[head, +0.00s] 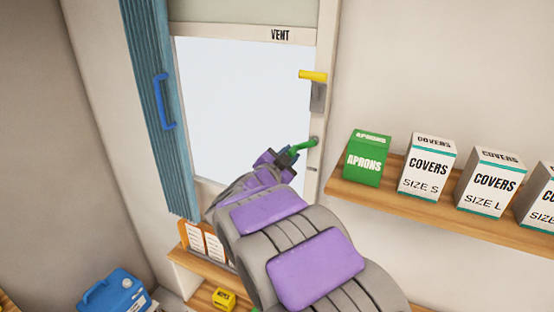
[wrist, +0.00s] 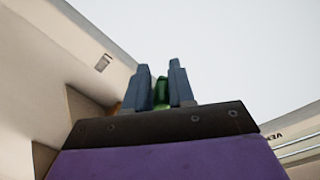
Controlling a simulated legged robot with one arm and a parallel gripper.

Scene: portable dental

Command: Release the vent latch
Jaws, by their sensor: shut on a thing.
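A window (head: 240,110) has a pale frame, with a VENT label (head: 280,35) on its top bar. A green lever (head: 304,146) sits low on the right side of the frame and slants down to the left. My gripper (head: 290,154) is shut on its free end. In the wrist view the two dark fingers of my gripper (wrist: 164,88) stand on either side of the green lever (wrist: 161,93). A yellow handle (head: 313,75) on a grey plate is higher on the same side of the frame. Neither one carries a readable label, so I cannot tell which is the vent latch.
A blue folding curtain (head: 150,60) with a blue handle (head: 163,101) hangs left of the window. A wooden shelf (head: 400,200) at right holds a green aprons box (head: 368,160) and several covers boxes. Below are a yellow item (head: 224,298) and a blue container (head: 112,293).

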